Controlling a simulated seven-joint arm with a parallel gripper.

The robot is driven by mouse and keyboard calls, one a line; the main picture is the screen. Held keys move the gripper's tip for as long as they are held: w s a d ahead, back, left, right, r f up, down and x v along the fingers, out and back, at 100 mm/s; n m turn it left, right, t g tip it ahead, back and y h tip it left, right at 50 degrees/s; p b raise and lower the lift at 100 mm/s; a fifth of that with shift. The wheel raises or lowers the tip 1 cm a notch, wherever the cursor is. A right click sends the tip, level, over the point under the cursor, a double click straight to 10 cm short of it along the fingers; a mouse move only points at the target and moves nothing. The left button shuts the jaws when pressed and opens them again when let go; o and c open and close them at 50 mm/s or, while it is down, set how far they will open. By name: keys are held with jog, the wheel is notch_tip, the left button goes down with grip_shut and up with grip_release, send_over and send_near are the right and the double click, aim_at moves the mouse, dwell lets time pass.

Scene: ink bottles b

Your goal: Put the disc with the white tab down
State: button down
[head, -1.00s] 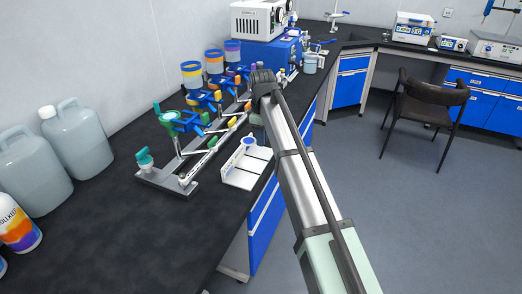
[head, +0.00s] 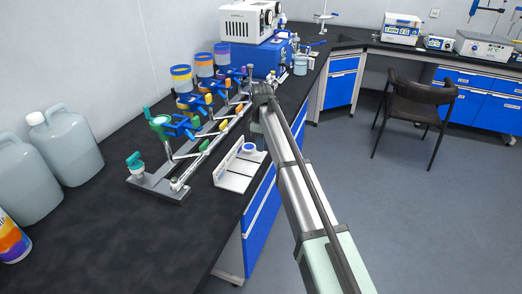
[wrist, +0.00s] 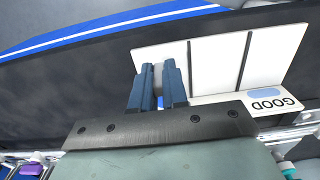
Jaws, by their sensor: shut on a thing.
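A small pale piece (wrist: 158,76) shows in the narrow gap between the fingers. It fits the white tab, but the disc itself is mostly hidden by the fingers and gripper body. Contact with the tray is unclear.
The tray has dark divider lines and a GOOD label (wrist: 265,103). A rack with coloured valves and cups (head: 160,185) stands just left of the tray. Large grey jugs (head: 68,148) stand further left. The black bench (head: 120,240) is clear in front; its edge runs close to the tray.

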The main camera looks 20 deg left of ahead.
jog(key=shift+f, duration=1.5)
jog(key=c, duration=1.1)
grip_release()
jog(key=shift+f, duration=0.1)
jog(key=shift+c, duration=0.2)
